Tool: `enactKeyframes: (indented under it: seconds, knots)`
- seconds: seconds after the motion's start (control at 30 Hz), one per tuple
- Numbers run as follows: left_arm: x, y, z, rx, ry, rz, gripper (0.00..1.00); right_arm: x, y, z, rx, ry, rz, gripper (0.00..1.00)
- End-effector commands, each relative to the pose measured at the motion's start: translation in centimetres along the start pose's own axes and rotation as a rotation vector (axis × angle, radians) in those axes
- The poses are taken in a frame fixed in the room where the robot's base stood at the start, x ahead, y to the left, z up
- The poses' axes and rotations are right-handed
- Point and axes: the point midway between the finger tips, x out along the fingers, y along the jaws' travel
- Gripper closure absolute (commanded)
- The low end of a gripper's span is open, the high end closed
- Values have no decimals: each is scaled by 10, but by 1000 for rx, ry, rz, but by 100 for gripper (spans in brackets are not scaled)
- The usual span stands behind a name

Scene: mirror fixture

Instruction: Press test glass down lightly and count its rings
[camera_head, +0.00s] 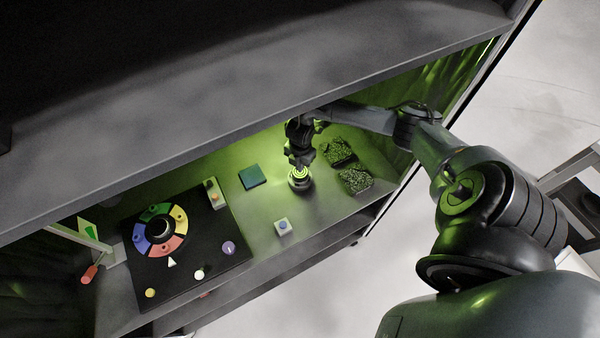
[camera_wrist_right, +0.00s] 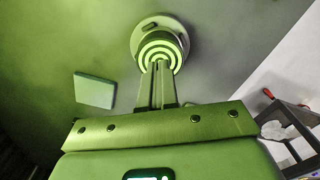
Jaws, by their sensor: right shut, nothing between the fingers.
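The test glass (camera_head: 300,182) is a small round piece on a pale round base, standing on the shelf. In the right wrist view the test glass (camera_wrist_right: 162,42) shows bright green concentric rings alternating with dark ones. My right gripper (camera_head: 300,165) is shut and empty, pointing down at the glass from above. In the right wrist view its fingertips (camera_wrist_right: 160,66) overlap the near edge of the glass and cover part of the rings. I cannot tell whether they touch it. My left gripper is not in view.
Two dark rough blocks (camera_head: 355,180) lie right of the glass. A dark green square (camera_head: 252,177) lies to its left, and a small box with a blue button (camera_head: 283,227) in front. A black board with a coloured dial (camera_head: 160,230) is farther left. The shelf above limits height.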

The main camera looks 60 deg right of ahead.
Motion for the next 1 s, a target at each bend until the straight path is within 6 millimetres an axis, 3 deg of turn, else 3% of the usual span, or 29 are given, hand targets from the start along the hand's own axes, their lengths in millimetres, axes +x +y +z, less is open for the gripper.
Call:
enactKeyframes:
  seconds: [1.0]
  knots:
    - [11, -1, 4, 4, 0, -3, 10, 16, 0, 0, -1, 1, 0, 100]
